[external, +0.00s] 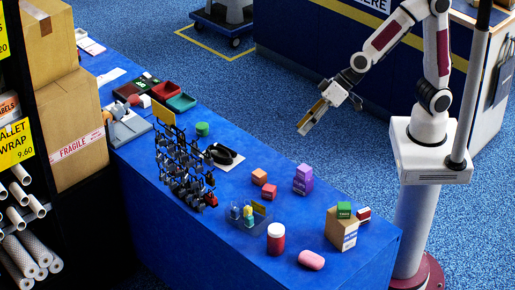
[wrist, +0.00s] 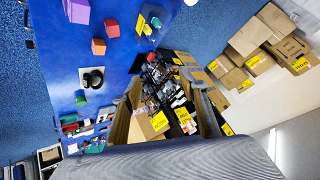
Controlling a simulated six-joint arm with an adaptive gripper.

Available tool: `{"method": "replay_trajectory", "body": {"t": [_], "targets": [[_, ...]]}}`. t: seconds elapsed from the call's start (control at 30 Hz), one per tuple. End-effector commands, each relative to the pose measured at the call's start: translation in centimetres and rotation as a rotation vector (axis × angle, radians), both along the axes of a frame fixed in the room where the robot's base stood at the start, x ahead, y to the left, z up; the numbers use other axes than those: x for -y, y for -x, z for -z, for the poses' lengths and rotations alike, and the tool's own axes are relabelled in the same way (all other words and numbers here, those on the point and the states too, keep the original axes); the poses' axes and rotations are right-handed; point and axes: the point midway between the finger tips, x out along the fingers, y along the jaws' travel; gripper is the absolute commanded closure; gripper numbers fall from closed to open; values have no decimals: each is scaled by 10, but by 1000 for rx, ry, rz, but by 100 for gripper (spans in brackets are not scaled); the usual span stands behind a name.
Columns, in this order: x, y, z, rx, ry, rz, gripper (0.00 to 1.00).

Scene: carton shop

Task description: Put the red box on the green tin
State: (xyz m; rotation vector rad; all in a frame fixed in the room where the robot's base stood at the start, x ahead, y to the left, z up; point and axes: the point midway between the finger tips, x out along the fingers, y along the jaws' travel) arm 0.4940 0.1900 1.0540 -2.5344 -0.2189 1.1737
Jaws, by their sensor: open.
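Two small red-orange boxes sit close together on the blue counter. The nearer, redder box (external: 270,191) also shows at the top of the wrist view (wrist: 113,27). The other, more orange box (external: 259,177) is just behind it and shows in the wrist view too (wrist: 99,46). The round green tin (external: 202,129) stands farther back on the counter, its top bare; it is small in the wrist view (wrist: 81,100). My gripper (external: 314,114) is open and empty, high beyond the counter's right edge, apart from both boxes and tin. Its fingers (wrist: 165,100) are spread in the wrist view.
A purple box (external: 303,178) stands right of the boxes. A black item (external: 222,154) lies near the tin, beside a rack of small goods (external: 183,170).

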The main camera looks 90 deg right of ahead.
Motion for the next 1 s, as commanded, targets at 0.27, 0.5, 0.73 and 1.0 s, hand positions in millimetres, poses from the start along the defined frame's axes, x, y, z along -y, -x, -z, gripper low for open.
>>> {"method": "replay_trajectory", "body": {"t": [0.27,0.5,0.73,1.0], "targets": [[29,44,-37,-12,18,-77,57],[60,88,-56,-38,71,-120,57],[95,134,-64,-76,145,-134,57],[142,192,-65,-133,254,-109,57]]}}
